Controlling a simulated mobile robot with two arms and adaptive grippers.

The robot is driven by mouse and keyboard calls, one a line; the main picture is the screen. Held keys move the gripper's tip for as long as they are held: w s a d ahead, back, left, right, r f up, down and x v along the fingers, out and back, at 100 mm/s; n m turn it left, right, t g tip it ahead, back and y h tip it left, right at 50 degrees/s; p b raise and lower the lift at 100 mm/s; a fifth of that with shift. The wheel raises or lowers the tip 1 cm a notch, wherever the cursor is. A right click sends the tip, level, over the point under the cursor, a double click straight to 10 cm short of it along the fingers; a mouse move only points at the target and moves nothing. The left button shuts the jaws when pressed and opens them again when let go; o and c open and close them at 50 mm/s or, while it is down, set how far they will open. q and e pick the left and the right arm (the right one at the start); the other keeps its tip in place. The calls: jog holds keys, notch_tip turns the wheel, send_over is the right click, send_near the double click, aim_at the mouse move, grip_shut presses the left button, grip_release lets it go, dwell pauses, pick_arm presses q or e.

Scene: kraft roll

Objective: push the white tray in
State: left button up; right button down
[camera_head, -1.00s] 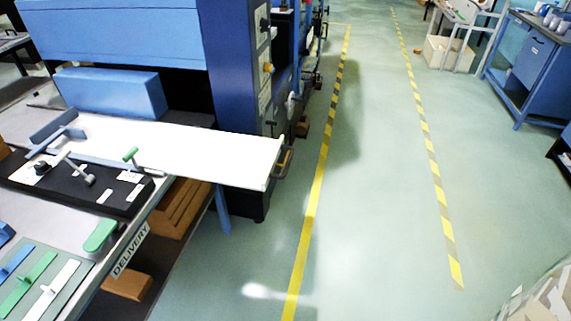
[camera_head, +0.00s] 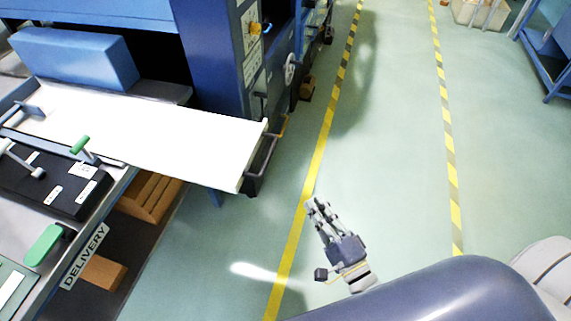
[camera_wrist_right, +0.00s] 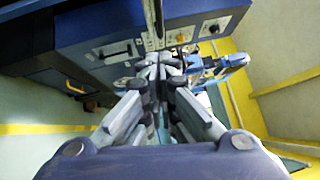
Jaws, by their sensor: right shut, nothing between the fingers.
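The white tray (camera_head: 150,135) is a long flat white panel that sticks out to the right from the blue machine, over the delivery table. Its outer end has a raised lip, and a dark handle (camera_head: 262,165) shows at that end. My right gripper (camera_head: 316,204) is in the head view, to the right of and below the tray's outer end, apart from it, over the floor by the yellow line. Its fingers are together with nothing between them. In the right wrist view the shut fingers (camera_wrist_right: 160,72) point toward blue machinery. My left gripper is not in view.
The blue machine (camera_head: 225,60) stands behind the tray, with a blue block (camera_head: 75,58) at the tray's back. A black box with a green-handled lever (camera_head: 80,144) sits in front of the tray. The floor (camera_head: 385,150) to the right is clear.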

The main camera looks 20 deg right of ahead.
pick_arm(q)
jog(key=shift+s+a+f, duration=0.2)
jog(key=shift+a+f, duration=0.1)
pick_arm(e)
jog(key=a+x, duration=0.3)
jog(key=x, duration=0.9)
jog(key=shift+r, duration=0.25)
